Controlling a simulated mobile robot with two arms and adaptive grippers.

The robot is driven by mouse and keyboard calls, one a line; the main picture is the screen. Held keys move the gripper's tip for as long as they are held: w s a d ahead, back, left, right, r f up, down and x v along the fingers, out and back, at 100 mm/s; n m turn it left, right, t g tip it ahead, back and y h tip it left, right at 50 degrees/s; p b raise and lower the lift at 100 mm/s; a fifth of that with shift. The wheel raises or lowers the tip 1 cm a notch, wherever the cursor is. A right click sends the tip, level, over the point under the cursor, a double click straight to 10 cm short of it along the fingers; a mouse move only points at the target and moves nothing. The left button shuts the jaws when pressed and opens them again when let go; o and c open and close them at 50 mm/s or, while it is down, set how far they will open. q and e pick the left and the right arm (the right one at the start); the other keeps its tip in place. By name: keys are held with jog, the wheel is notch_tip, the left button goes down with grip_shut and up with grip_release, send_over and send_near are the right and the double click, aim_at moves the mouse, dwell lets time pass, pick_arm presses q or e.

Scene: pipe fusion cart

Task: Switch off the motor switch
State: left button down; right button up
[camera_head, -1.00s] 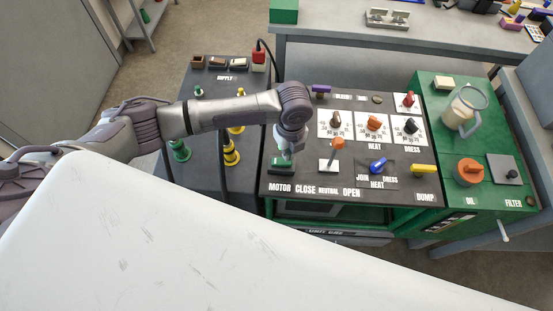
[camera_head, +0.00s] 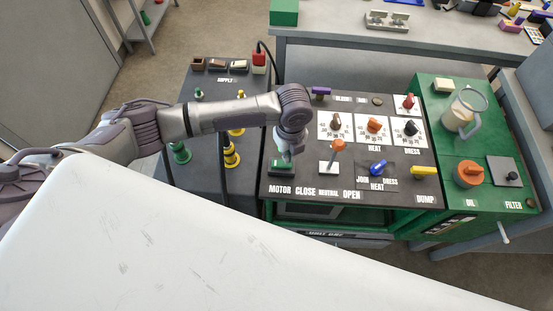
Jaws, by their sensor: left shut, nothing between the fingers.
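The motor switch (camera_head: 283,169) is a green block on the dark panel, just above the MOTOR label (camera_head: 280,189). My left arm comes in from the left, and its gripper (camera_head: 288,154) points down over the switch. Its fingers are shut and empty, and the tips are at or just above the back of the switch; I cannot tell if they touch it. The gripper hides part of the switch, and I cannot tell the switch's position. My right gripper is out of view.
The orange-knobbed lever (camera_head: 337,146) stands close to the right of the gripper. A blue knob (camera_head: 377,168) and yellow dump handle (camera_head: 424,171) lie further right. The supply panel (camera_head: 205,110) with green and yellow connectors is left. My white body fills the lower foreground.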

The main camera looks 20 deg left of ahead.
pick_arm(q)
jog(key=shift+f+b, duration=0.65)
jog(key=shift+f, duration=0.7)
dwell(0.7)
jog(key=shift+r, duration=0.1)
notch_tip(320, 180, up, 7)
jog(key=p, duration=0.7)
dwell(0.5)
